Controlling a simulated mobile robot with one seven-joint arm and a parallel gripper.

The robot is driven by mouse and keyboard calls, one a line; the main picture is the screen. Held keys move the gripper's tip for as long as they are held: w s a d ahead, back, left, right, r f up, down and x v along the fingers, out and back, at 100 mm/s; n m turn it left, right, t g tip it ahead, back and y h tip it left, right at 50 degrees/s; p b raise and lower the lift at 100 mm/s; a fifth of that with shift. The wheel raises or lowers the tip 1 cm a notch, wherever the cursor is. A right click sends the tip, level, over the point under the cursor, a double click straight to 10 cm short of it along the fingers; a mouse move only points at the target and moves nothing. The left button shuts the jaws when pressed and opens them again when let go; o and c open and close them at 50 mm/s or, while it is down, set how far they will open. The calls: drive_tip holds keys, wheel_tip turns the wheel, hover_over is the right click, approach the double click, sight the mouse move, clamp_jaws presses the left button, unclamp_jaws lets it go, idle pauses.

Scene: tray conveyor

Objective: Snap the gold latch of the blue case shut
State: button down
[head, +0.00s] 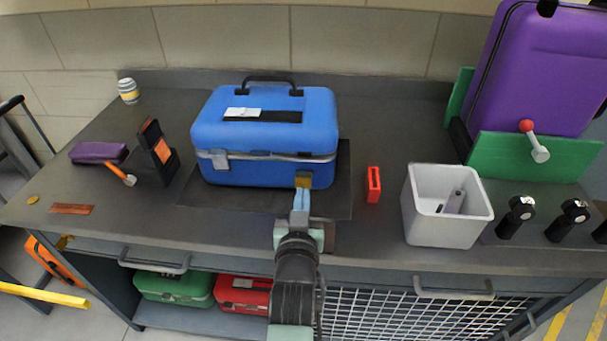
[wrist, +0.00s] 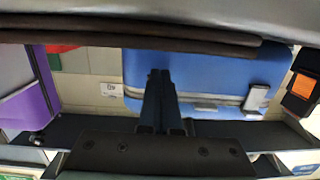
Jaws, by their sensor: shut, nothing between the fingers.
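The blue case (head: 265,130) stands closed on a dark mat (head: 225,197) in the middle of the bench. Its gold latch (head: 303,181) is at the front right, and a silver latch (head: 220,160) is at the front left. My gripper (head: 301,198) is shut and empty at the front of the case, right at or just below the gold latch. I cannot tell whether it touches. In the wrist view my shut fingers (wrist: 158,80) lie in front of the blue case (wrist: 210,70) and hide the gold latch. The silver latch shows there (wrist: 254,98).
Left of the case are a black holder (head: 155,155), a purple pouch (head: 98,152) and a striped cup (head: 129,90). Right are a red block (head: 373,184), a grey bin (head: 446,230) and a purple suitcase (head: 540,70) by a green panel. The bench between case and bin is mostly clear.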

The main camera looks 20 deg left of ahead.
sight(303, 180)
drive_tip(key=shift+r, duration=0.15)
drive_tip(key=shift+r+p, duration=2)
drive_tip(key=shift+r, duration=0.15)
drive_tip(key=shift+f, duration=0.1)
drive_tip(key=shift+f+p+v, duration=0.2)
drive_tip(key=shift+p+v, duration=0.6)
drive_tip(key=shift+v, duration=1.2)
